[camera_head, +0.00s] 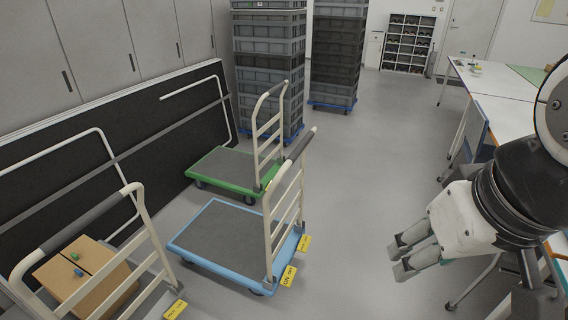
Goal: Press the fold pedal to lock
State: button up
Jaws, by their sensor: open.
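A blue platform cart (228,236) with a dark grey deck stands on the floor at the centre. Its cream handle frame (285,206) with a dark grip is upright at the deck's right end. Two yellow tags (289,275) are near the handle's foot; their text is too small to read surely. My gripper (399,257) is at the right, open and empty, in the air, apart from the blue cart's handle.
A green cart (223,170) stands behind, and a third cart's handle (92,217) is at front left, by a wooden box (95,287). Crate stacks (269,75) are at the back. White tables (497,82) line the right. The floor (365,160) between is clear.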

aim_at(304, 243)
jog(key=i+l, duration=0.25)
jog(key=i+l+u, duration=0.1)
jog(key=i+l, duration=0.2)
jog(key=l, duration=0.15)
jog(key=i+l, duration=0.25)
jog(key=i+l+u, duration=0.1)
jog(key=i+l, duration=0.15)
jog(key=l, duration=0.25)
jog(key=i+l, duration=0.2)
jog(key=l, duration=0.2)
jog(key=i+l+u, duration=0.15)
jog(key=i+l, duration=0.1)
jog(key=l, duration=0.1)
